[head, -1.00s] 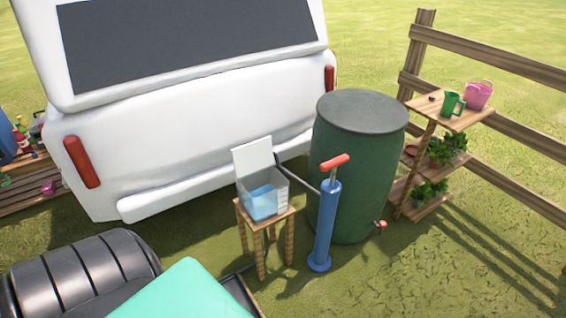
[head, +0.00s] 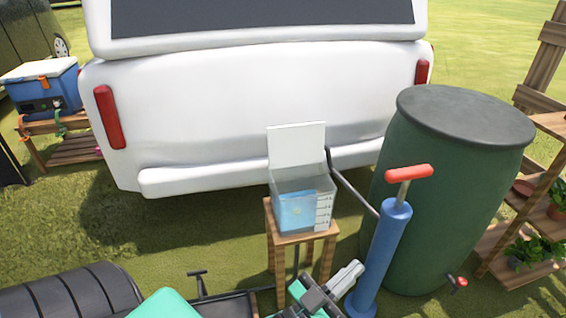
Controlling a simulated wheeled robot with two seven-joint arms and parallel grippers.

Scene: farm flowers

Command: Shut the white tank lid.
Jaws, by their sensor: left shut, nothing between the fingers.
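The white tank lid (head: 297,146) stands upright, open, at the back edge of a small clear tank (head: 322,194) with blue liquid inside. The tank sits on a small wooden stool (head: 290,238) in the middle of the head view. My left gripper (head: 350,273) shows at the bottom, in front of and below the tank, to its right. Its fingers are shut with nothing between them, and it is apart from the lid. My right gripper is not in view.
A blue pump (head: 388,240) with a red handle (head: 408,172) stands right of the tank, with a dark hose (head: 354,192) near it. A green barrel (head: 440,190) is behind the pump. A white vehicle (head: 250,100) is behind the tank.

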